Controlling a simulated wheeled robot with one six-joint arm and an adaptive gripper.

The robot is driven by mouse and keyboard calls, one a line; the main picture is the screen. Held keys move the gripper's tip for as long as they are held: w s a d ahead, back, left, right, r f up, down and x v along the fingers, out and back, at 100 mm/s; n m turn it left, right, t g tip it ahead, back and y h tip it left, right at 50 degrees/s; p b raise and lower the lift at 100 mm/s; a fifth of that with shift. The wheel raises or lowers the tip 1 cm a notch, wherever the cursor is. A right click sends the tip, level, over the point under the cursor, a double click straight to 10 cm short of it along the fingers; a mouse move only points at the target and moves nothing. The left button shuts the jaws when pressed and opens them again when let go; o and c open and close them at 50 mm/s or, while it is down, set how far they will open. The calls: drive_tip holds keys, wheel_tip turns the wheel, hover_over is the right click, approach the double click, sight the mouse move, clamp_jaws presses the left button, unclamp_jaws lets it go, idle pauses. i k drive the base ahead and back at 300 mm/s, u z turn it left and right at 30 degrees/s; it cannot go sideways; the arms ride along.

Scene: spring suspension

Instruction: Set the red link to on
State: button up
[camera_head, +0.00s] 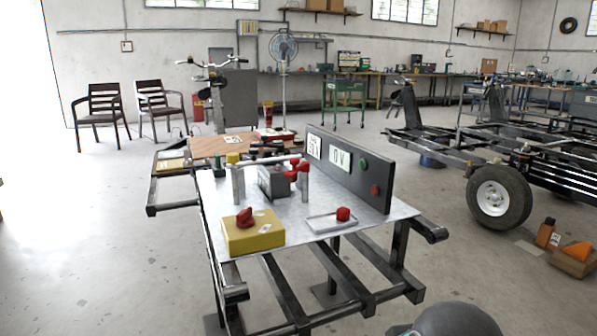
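A metal-topped bench carries several red parts, and I cannot tell for sure which is the red link. A red knob (245,217) sits on a yellow box (254,238) at the front left. A red piece (343,214) sits on a shallow white tray (318,226) at the front right. A red fitting (297,170) is at the right end of a grey bar on posts, above a dark grey block (271,185). Any on or off marking is too small to read. My gripper is not in view.
An upright dark panel (345,168) on the bench's right edge bears a "0V" display (339,156), a green button (364,165) and a red button (374,190). Black frame rails (336,275) jut out below the bench. Open floor lies left; a wheeled chassis (498,197) stands right.

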sight(305, 166)
drive_tip(key=k, duration=0.5)
drive_tip(key=u, duration=0.8)
drive_tip(key=i, duration=0.8)
drive_tip(key=z, duration=0.8)
